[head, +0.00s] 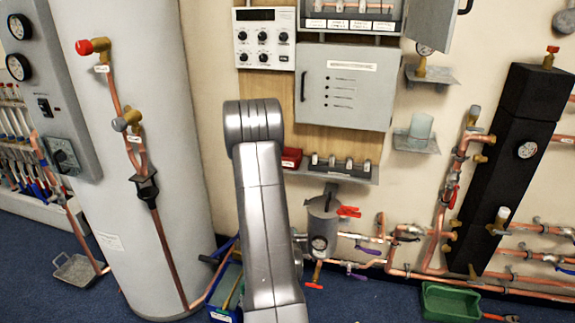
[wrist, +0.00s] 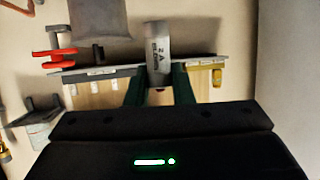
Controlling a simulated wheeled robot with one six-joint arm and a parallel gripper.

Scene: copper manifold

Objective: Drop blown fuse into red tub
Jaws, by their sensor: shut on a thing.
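The red tub (head: 291,158) sits at the left end of a grey wall shelf (head: 335,175) in the head view, just right of my arm. I cannot make it out in the wrist view. My gripper (wrist: 158,88) shows in the wrist view, its two dark green fingers shut on a grey cylindrical fuse (wrist: 158,42) with printed dark lettering. The fuse is held in front of the shelf, which also shows in the wrist view (wrist: 110,73). In the head view my arm hides the gripper and fuse.
Several small fuse holders (head: 332,161) stand on the shelf right of the tub. A grey cabinet (head: 345,86) hangs above it. A grey pot with a red lever (head: 348,212) is below. A beaker (head: 420,127) stands on a bracket to the right.

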